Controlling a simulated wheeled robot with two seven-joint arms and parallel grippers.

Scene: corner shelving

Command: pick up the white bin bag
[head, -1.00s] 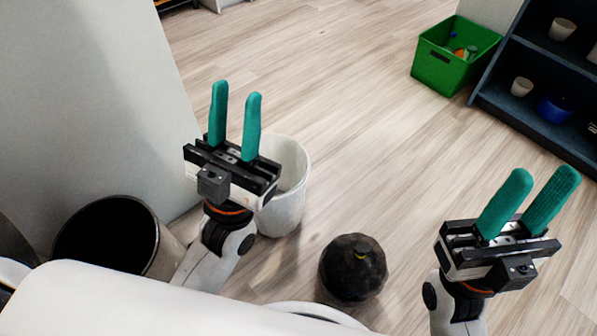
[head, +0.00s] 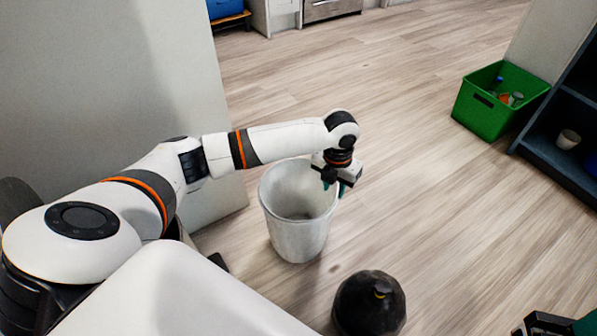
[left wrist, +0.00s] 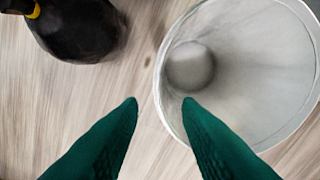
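A white bin (head: 297,238) stands upright on the floor in the middle of the head view. In the left wrist view the bin (left wrist: 262,75) is at the right, seen from above, with a round grey shape at its bottom. I cannot tell whether that is a white bag or the bin's floor. My left gripper (head: 334,189) is at the bin's right rim, pointing down. My right gripper (head: 560,326) is mostly cut off at the lower right corner.
A black bag (head: 369,304) with a yellow tie sits on the floor just in front of the bin. A green crate (head: 480,113) and a dark shelf (head: 560,160) stand at the right. A grey wall panel is at the left. The floor between bin and crate is clear.

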